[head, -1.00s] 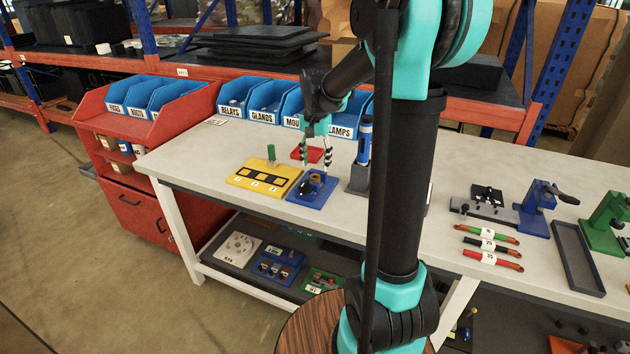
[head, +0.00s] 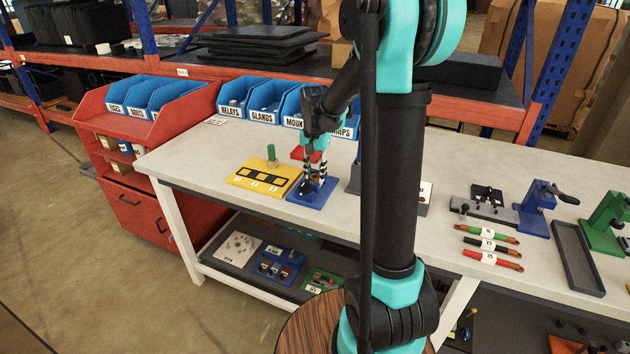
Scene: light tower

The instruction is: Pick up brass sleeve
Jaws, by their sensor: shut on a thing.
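My gripper (head: 311,186) is low over the blue fixture block (head: 318,200) on the light workbench, pointing down. Its black-and-white banded fingers stand close together around the brass sleeve (head: 308,187), which is small and mostly hidden between the fingertips at the block. The gripper is shut on it. I cannot tell whether the sleeve is clear of the block.
A yellow tray (head: 258,180) with dark squares and a green peg is just left of the blue block. A red block (head: 304,154) is behind the gripper. Blue labelled bins (head: 266,106) line the back. Cables (head: 490,256) and a dark tray (head: 577,258) lie right.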

